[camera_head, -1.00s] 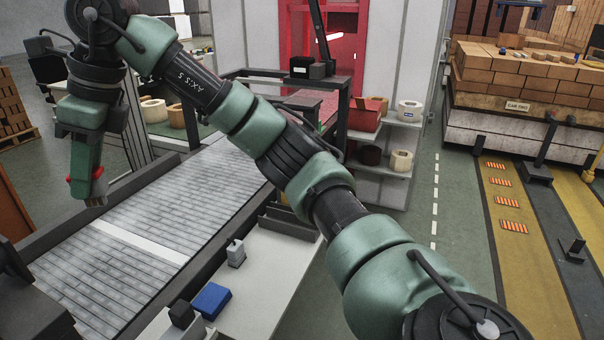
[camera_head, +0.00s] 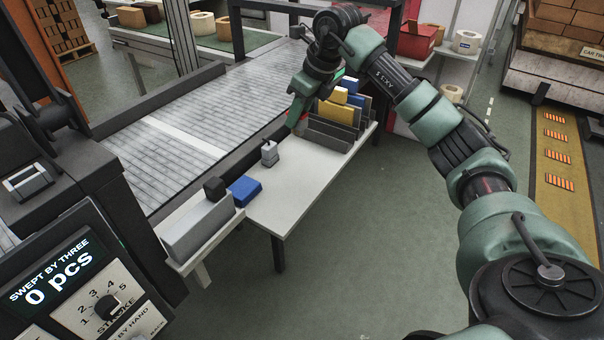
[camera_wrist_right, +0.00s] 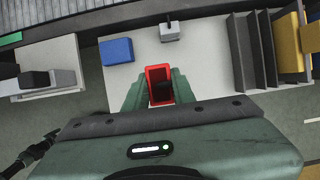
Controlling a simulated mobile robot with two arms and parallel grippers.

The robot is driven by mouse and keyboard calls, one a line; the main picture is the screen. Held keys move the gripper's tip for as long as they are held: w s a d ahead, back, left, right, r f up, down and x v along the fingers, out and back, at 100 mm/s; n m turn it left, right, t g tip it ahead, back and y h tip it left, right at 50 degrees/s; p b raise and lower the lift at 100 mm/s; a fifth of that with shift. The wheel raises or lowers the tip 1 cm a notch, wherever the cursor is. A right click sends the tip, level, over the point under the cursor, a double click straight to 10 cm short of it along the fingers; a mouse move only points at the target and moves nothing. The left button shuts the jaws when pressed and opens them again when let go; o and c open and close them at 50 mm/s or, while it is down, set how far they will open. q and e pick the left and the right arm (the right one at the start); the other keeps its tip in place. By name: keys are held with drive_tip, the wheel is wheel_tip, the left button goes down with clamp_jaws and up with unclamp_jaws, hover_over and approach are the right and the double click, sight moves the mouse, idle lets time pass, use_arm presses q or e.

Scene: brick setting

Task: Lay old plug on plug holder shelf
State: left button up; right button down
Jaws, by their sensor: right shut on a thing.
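My right gripper (camera_head: 297,122) hangs above the white table (camera_head: 305,190), in front of the slotted rack, with its fingers largely hidden by the arm in the head view. In the wrist view the right gripper (camera_wrist_right: 159,90) is shut on a red, box-like piece (camera_wrist_right: 159,72) with a dark middle, between its green fingers. I cannot tell for certain that it is the old plug. A small grey block with a stub on top (camera_head: 269,154) stands on the table. A grey ledge (camera_head: 198,230) carries a black block (camera_head: 214,188). Which one is the plug holder shelf is unclear. My left gripper is out of view.
A blue block (camera_head: 244,191) lies beside the ledge. The rack (camera_head: 330,134) holding yellow and blue boards stands at the table's far right end. A slatted conveyor (camera_head: 180,125) runs behind the table. A control panel (camera_head: 75,285) is at lower left.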

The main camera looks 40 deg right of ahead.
wheel_tip(320, 180, down, 16)
drive_tip(key=shift+f+p, duration=0.1)
drive_tip(key=shift+p, duration=0.45)
drive_tip(key=shift+f, duration=0.15)
drive_tip(key=shift+f, duration=0.2)
drive_tip(key=c, duration=1.2)
unclamp_jaws()
drive_tip(key=shift+o, duration=0.2)
drive_tip(key=shift+r, duration=0.15)
